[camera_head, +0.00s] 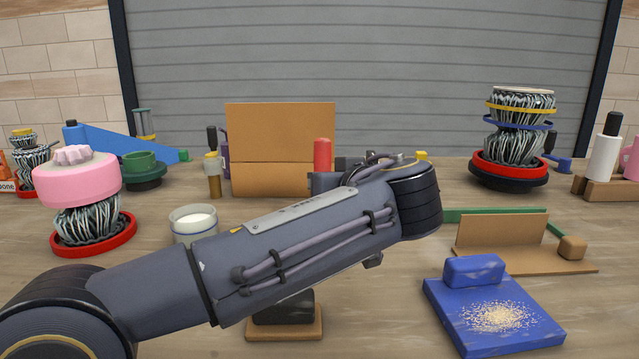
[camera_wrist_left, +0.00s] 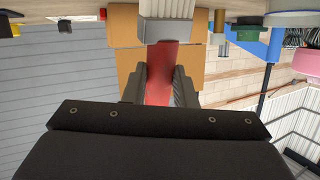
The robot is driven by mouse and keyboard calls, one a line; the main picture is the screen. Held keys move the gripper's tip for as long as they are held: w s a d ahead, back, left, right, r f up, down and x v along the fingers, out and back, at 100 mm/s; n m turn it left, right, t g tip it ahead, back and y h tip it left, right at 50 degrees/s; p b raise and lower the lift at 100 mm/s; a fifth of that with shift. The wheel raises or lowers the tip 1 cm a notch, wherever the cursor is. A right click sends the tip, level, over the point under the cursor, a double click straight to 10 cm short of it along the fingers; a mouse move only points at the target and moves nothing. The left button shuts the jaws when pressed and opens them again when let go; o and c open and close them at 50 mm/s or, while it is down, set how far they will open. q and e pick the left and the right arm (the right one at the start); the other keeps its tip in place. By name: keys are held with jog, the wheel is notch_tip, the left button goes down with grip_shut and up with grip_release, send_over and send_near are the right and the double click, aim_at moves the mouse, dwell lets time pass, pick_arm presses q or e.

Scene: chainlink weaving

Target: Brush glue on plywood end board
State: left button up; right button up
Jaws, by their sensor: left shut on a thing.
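My left gripper (camera_wrist_left: 164,85) is shut on the red handle of a brush (camera_wrist_left: 164,57) in the left wrist view. The pale grey head of the brush points to the top of that upside-down view. In the head view the red handle (camera_head: 322,154) stands up behind my left arm, which hides the gripper and the brush head. An upright plywood board (camera_head: 280,120) stands behind it and also shows behind the brush in the wrist view (camera_wrist_left: 125,55). Whether the brush touches the board cannot be told. A pot of white glue (camera_head: 193,223) stands left of the board. My right gripper is out of view.
A pink-topped wire stool (camera_head: 77,180) stands at left, and a drum-shaped wire piece (camera_head: 515,128) at back right. A blue board with crumbs (camera_head: 490,318) and a small plywood stand (camera_head: 502,230) lie at right. A black block (camera_head: 284,309) sits in front of my arm.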

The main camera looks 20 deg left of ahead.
aim_at(320, 143)
pick_arm(q)
jog(key=shift+r+p, duration=2.65)
jog(key=shift+r, duration=0.9)
